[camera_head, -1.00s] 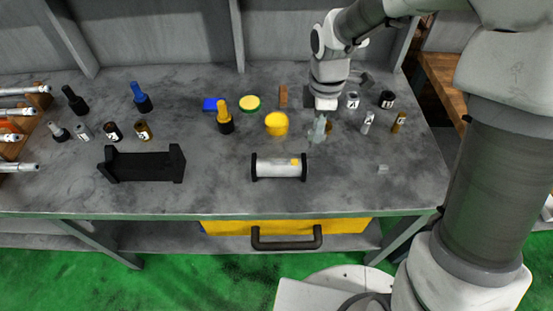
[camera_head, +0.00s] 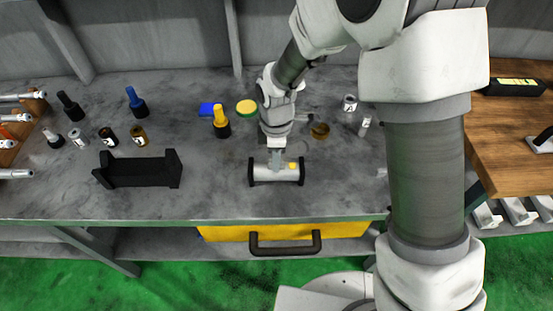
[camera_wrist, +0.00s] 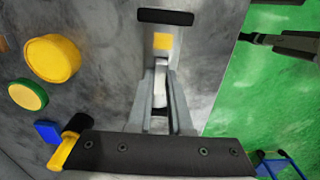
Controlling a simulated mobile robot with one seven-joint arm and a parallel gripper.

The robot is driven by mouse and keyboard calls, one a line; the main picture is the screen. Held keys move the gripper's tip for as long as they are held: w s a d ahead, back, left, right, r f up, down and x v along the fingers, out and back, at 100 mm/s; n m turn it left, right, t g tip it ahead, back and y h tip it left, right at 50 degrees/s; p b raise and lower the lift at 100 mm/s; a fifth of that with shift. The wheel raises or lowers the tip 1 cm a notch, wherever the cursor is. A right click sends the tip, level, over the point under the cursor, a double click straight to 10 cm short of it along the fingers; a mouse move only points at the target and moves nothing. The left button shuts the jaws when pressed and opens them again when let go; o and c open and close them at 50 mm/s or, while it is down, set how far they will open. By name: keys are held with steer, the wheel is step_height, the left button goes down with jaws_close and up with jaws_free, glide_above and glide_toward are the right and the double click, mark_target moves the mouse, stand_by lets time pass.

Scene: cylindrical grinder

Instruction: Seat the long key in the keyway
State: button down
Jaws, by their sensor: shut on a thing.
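A pale grey shaft (camera_head: 262,177) lies level across the front of the bench between two black end supports (camera_head: 302,171). A yellow square patch (camera_head: 292,166) is on its upper side; the patch also shows in the wrist view (camera_wrist: 162,41). My gripper (camera_head: 275,164) points down over the middle of the shaft. In the wrist view its fingers (camera_wrist: 160,88) are shut on a small pale grey piece, which looks like the long key (camera_wrist: 160,76). I cannot tell whether it touches the shaft. The keyway is not clear, hidden by the fingers.
A black cradle (camera_head: 138,170) stands to the left. A brown round pot (camera_head: 320,131) is right of my wrist.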

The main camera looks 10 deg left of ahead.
steer(key=shift+f, duration=0.15)
steer(key=shift+s+d+f+b, duration=0.2)
steer(key=shift+s+f+b, duration=0.05)
steer(key=shift+f+b, duration=0.35)
steer(key=c, duration=0.8)
jaws_free()
steer(key=shift+f, duration=0.1)
steer(key=shift+c, duration=0.2)
step_height(320, 180, up, 14)
steer(key=p, duration=0.2)
steer(key=shift+w+a+f+p, duration=0.15)
steer(key=shift+w+p, duration=0.1)
steer(key=shift+p, duration=0.05)
steer(key=s+d+r+m+t, duration=0.3)
steer(key=s+d+r+m, duration=0.1)
steer(key=d+r+m, duration=0.75)
steer(key=s+d+r+m+t, duration=0.2)
steer(key=s+d+r+m, duration=0.2)
steer(key=s+d+m, duration=0.5)
steer(key=d, duration=0.3)
steer(key=shift+s+t, duration=0.3)
steer(key=shift+s, duration=0.1)
